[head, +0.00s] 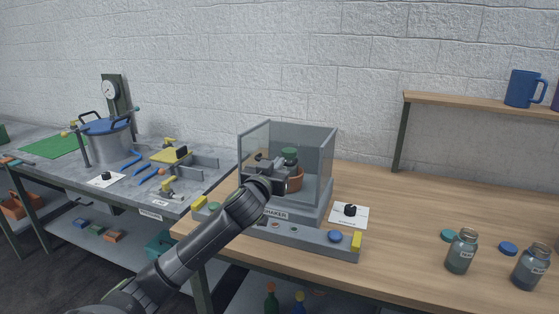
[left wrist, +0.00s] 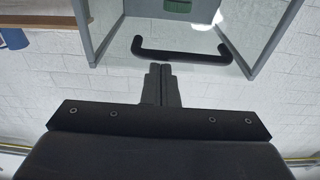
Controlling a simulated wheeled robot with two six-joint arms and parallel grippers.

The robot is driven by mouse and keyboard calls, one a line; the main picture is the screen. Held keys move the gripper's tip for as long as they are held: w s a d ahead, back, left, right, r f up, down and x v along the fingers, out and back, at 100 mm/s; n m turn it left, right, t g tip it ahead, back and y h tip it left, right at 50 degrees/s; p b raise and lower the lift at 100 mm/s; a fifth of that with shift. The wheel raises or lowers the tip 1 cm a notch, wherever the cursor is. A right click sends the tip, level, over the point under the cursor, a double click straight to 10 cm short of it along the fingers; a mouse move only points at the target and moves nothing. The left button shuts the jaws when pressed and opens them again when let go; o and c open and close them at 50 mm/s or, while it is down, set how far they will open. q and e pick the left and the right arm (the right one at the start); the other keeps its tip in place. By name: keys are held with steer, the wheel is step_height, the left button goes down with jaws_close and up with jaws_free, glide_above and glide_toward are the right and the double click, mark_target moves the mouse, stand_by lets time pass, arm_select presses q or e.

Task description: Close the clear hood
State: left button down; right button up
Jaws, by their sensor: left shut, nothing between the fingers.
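The clear hood (head: 316,150), a see-through box with grey edges, stands at the rear of the grey shaker (head: 320,238) on the wooden bench. I cannot tell how far it is open. Inside it show a terracotta-coloured holder (head: 296,180) and a green-capped bottle (head: 289,155). My left gripper (head: 268,163) is in front of the hood, its fingers shut and empty. In the left wrist view the shut fingers (left wrist: 161,68) point at a black bar handle (left wrist: 180,51) on the hood, very close to it; contact is unclear. My right gripper is out of view.
A white card with a black knob (head: 349,213) lies right of the shaker. Two glass bottles (head: 461,252) (head: 530,267) and loose caps stand further right. A grey bench with a pot (head: 107,140) and tools is at left. The middle right of the wooden bench is clear.

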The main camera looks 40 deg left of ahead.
arm_select(q)
steer(key=shift+s+f+b, duration=0.25)
steer(key=shift+f+b, duration=0.05)
steer(key=shift+f, duration=0.35)
steer(key=shift+s+f+b, duration=0.25)
steer(key=shift+f, duration=0.4)
